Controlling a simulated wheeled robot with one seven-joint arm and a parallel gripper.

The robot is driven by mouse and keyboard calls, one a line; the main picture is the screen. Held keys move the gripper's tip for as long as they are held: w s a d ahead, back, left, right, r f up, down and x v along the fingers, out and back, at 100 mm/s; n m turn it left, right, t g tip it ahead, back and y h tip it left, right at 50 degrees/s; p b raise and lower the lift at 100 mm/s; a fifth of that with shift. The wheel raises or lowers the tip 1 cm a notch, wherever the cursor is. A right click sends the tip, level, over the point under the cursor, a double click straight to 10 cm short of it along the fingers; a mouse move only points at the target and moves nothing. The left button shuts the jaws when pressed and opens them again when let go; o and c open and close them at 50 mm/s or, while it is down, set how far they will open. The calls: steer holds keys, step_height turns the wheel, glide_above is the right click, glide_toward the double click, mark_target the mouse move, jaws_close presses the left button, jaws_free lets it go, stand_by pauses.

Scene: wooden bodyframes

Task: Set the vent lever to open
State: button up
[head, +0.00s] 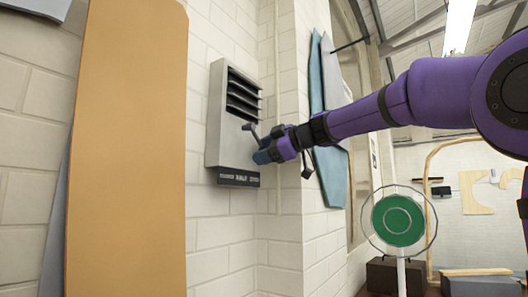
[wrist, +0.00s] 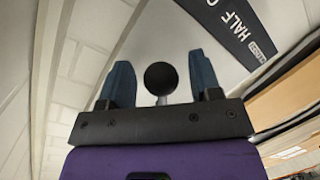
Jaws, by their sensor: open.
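The grey vent (head: 218,125) is a metal box with dark slats, fixed to the white brick wall in the head view. Its lever (head: 250,128) sticks out low on the right side of its face, partly hidden by my gripper (head: 264,153). In the wrist view, the lever's round black knob (wrist: 161,78) stands between the two blue fingers of my gripper (wrist: 162,84). The fingers are open, one on each side of the knob, with a visible gap on both sides. A dark label plate (head: 238,178) under the vent reads partly "HALF" in the wrist view (wrist: 238,30).
A tall orange-tan board (head: 125,150) leans on the wall left of the vent. Blue and grey panels (head: 328,175) hang around the wall corner to the right. A green round disc (head: 398,220) on a white post stands at lower right. The wall below the vent is clear.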

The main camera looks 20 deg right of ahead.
steer(key=v, duration=1)
steer(key=shift+s+d, duration=0.2)
steer(key=shift+s, duration=0.15)
steer(key=shift+r, duration=0.1)
steer(key=s+f+m+g+h, duration=0.2)
steer(key=s+f+m, duration=0.3)
steer(key=s+f, duration=0.3)
steer(key=s+a+f+m+g+h, duration=0.1)
steer(key=s+f+m+h, duration=0.3)
steer(key=s+f, duration=0.5)
steer(key=s+f+m+g+h, duration=0.3)
steer(key=s+f+m, duration=0.5)
steer(key=f, duration=1.3)
steer(key=shift+s+a+g+h, duration=0.4)
steer(key=shift+s+g, duration=0.15)
steer(key=shift+g, duration=0.05)
